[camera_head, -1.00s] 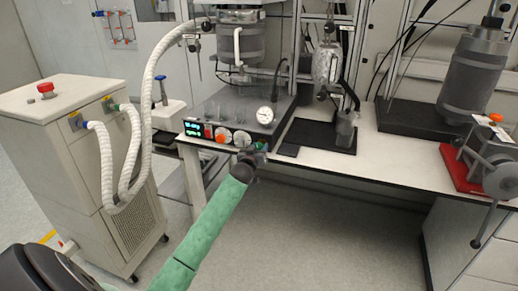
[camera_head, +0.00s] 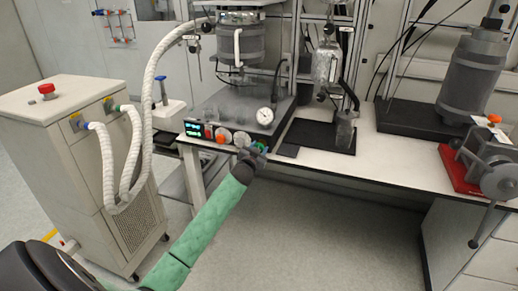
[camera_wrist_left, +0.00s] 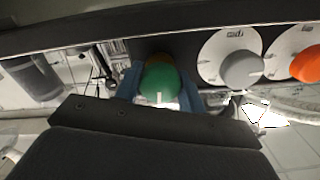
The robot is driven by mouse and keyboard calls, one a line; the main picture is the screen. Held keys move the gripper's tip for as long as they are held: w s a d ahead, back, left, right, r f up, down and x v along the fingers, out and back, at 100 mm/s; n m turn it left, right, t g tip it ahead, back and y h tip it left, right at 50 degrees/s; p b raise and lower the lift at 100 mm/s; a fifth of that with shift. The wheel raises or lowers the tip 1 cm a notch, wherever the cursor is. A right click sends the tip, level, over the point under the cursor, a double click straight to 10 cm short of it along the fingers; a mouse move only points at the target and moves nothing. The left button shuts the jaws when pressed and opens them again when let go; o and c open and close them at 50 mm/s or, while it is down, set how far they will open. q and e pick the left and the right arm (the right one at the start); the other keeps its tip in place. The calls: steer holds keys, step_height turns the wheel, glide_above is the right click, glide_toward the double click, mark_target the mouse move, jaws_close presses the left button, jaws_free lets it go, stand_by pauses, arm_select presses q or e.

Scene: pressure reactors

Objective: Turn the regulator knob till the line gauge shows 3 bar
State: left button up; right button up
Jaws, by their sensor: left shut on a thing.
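The line gauge (camera_head: 265,116), a small round white dial, stands at the front right of the reactor base; its needle is too small to read. A green knob (camera_head: 262,147), which looks like the regulator knob, is at the right end of the front panel. My left gripper (camera_head: 257,151) is shut on it from the front. In the left wrist view the green knob (camera_wrist_left: 160,84) sits between the two blue fingers (camera_wrist_left: 160,90), with a white mark on its face. My right gripper is not in view.
A grey knob (camera_head: 242,139) on a white dial sits just left of the green one, with an orange knob (camera_head: 222,139) and a lit display (camera_head: 193,129) further left. The floor before the bench is clear.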

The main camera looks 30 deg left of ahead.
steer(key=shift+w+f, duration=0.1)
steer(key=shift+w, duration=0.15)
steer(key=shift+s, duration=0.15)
arm_select(q)
steer(key=o, duration=0.8)
steer(key=shift+o, duration=0.8)
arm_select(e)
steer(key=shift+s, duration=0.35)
arm_select(q)
steer(key=b+v, duration=0.1)
steer(key=v, duration=0.6)
steer(key=shift+s+b, duration=0.4)
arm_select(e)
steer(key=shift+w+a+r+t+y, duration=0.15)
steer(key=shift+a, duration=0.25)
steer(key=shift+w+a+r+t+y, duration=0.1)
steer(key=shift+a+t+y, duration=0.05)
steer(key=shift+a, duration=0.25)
